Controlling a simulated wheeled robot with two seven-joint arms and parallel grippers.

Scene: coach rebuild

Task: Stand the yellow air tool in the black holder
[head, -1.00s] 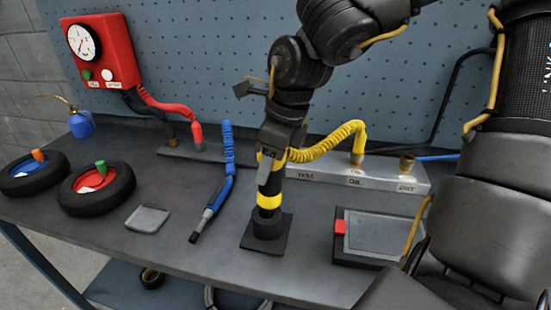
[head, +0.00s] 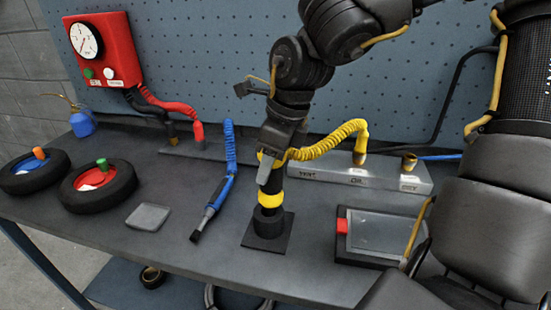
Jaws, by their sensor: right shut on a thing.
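The yellow air tool (head: 269,200) stands upright, a dark body with a yellow band and a coiled yellow hose. Its lower end is in or directly over the black holder (head: 266,243), a round cup on a square base; I cannot tell how deep it sits. My right gripper (head: 267,172) points down and is shut on the tool's upper part, hiding some of it. The yellow hose (head: 330,137) runs from the tool to a fitting on the silver manifold (head: 330,174). My left gripper is not in view.
A blue air tool (head: 212,208) lies left of the holder, its hose running back. A grey pad (head: 148,217), two wheels (head: 98,187) and a blue oil can (head: 82,124) are further left. The bench front edge is close.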

